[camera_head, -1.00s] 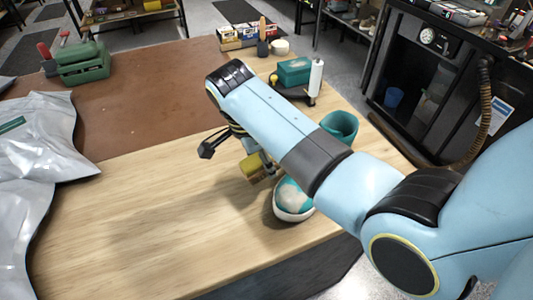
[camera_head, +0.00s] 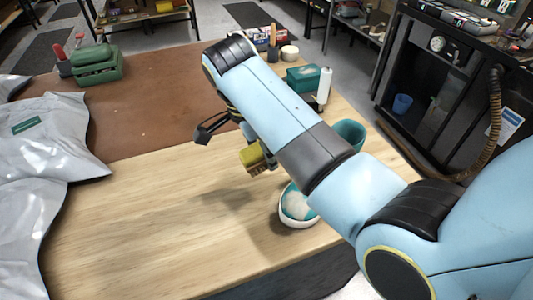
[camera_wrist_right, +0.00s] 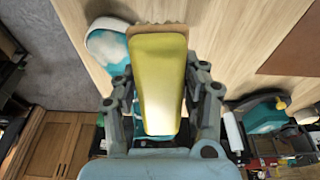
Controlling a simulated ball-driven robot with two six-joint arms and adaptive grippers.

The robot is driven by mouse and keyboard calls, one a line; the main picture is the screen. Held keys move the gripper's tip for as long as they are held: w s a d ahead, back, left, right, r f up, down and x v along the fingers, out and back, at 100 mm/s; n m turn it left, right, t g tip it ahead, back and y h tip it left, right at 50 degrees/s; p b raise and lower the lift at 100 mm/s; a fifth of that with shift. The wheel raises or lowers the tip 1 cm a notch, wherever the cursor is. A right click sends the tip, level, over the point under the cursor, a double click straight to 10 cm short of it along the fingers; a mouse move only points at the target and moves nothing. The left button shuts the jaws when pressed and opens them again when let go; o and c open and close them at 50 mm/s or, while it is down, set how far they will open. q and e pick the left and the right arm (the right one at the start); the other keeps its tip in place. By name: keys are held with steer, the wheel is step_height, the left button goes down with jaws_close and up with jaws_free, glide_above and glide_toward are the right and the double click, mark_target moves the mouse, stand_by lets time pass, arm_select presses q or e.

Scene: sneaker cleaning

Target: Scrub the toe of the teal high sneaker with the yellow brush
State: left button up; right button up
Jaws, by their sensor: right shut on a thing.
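The teal high sneaker stands near the table's front right edge. Its white and teal toe (camera_head: 299,204) shows below my right arm, and a teal part (camera_head: 350,132) shows behind the arm; the middle is hidden. The toe also shows at the top left of the right wrist view (camera_wrist_right: 108,45). My right gripper (camera_wrist_right: 162,85) is shut on the yellow brush (camera_wrist_right: 157,75), with tan bristles at its far end. In the head view the brush (camera_head: 251,157) hangs above the table, up and left of the toe and apart from it. My left gripper is out of view.
Silver bags (camera_head: 45,150) lie at the left on the wooden table (camera_head: 150,225). A brown mat (camera_head: 150,105) covers its back part. A teal box (camera_head: 305,77) and a white bottle (camera_head: 324,86) stand behind my arm. The front middle is clear.

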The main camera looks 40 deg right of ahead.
steer(key=shift+r, duration=0.15)
steer(key=shift+v, duration=1.4)
